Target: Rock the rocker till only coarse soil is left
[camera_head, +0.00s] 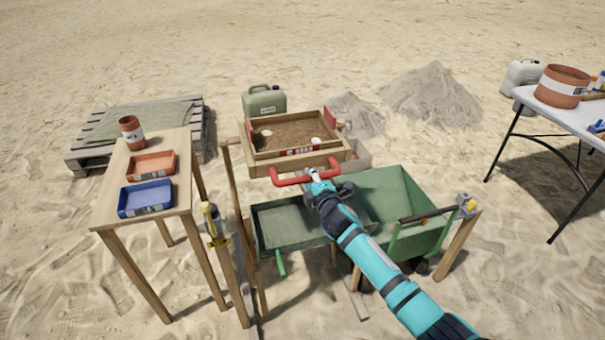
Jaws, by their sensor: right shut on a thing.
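The rocker (246,157) is a wooden sieve box on a wooden stand, with a red handle (290,181) across its front. Brown soil (285,135) covers most of its inside, with a few pale lumps (316,141) on top. My right gripper (313,175) is at the right part of the red handle and shut on it. The gripper's fingers are small in the picture and partly hidden by the wrist. My left gripper is out of view.
A green wheelbarrow (385,190) stands below and right of the rocker. A wooden table (123,180) at left holds an orange tray (151,165), a blue tray (145,198) and a pot (131,132). A jerrycan (264,99) and soil heaps (432,92) are behind. A white table (560,115) is at right.

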